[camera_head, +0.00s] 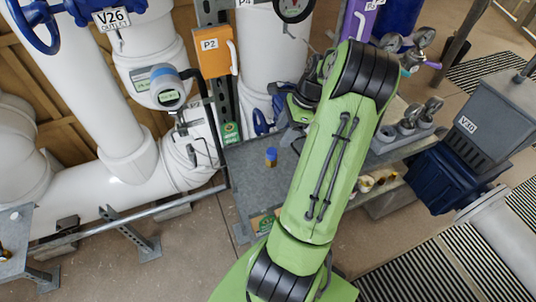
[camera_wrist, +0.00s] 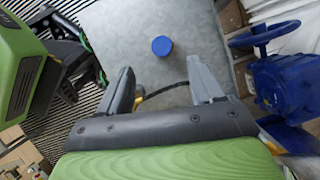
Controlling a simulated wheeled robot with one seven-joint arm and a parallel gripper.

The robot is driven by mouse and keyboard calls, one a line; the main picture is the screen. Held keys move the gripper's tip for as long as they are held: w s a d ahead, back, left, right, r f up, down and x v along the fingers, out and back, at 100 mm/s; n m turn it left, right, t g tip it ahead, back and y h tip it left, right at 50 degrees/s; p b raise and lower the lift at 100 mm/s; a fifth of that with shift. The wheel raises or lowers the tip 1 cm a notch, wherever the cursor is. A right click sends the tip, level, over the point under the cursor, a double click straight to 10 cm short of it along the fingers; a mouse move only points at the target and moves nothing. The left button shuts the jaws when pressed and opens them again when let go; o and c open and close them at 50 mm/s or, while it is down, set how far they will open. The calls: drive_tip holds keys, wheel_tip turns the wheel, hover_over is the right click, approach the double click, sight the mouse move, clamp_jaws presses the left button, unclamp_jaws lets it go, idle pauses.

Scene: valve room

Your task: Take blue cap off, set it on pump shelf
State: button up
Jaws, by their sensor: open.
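A small blue cap (camera_head: 271,152) shows on the grey metal shelf (camera_head: 245,185) in the head view, with a yellowish-brown part under it. In the wrist view the round blue cap (camera_wrist: 162,46) is seen from above on the bare grey shelf (camera_wrist: 130,25). My gripper (camera_wrist: 160,65) is open, its two fingers apart and nothing between them. The cap lies beyond the fingertips, roughly centred between them in the picture. I cannot tell the height gap. In the head view my green arm hides most of my gripper.
A blue handwheel (camera_wrist: 262,33) on a blue valve body (camera_wrist: 283,88) stands right of the shelf in the wrist view. In the head view, white pipes (camera_head: 100,195) and a railing (camera_head: 130,215) lie left, and metal fittings (camera_head: 410,120) right. The shelf's front left is clear.

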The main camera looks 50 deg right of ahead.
sight(271, 151)
drive_tip(key=x, duration=0.3)
drive_tip(key=b+x, duration=0.1)
drive_tip(key=x, duration=0.5)
drive_tip(key=shift+w+d+f+b, duration=0.1)
drive_tip(key=shift+d+b, duration=0.15)
drive_tip(key=shift+b, duration=0.15)
drive_tip(key=c, duration=1)
wheel_tip(271, 151, up, 10)
drive_tip(key=p, duration=0.2)
